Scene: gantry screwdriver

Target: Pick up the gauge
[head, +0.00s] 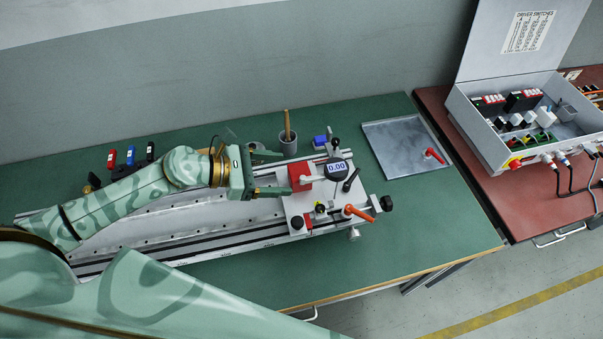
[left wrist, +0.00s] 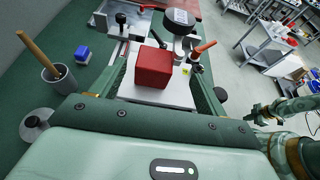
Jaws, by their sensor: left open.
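The gauge (head: 337,168) is a round dark dial with a lit display reading 0.00. I cannot tell whether the fingers touch the block. My right gripper (left wrist: 262,113) seems to show small at the right of that view.
The carriage rides on a long rail (head: 200,240). Orange-handled (head: 358,212) and black clamp levers stand close around the gauge. A grey cup (head: 288,143) with a wooden handle and a blue block (head: 319,140) are behind. A metal tray (head: 400,150) lies right; the front green bench is clear.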

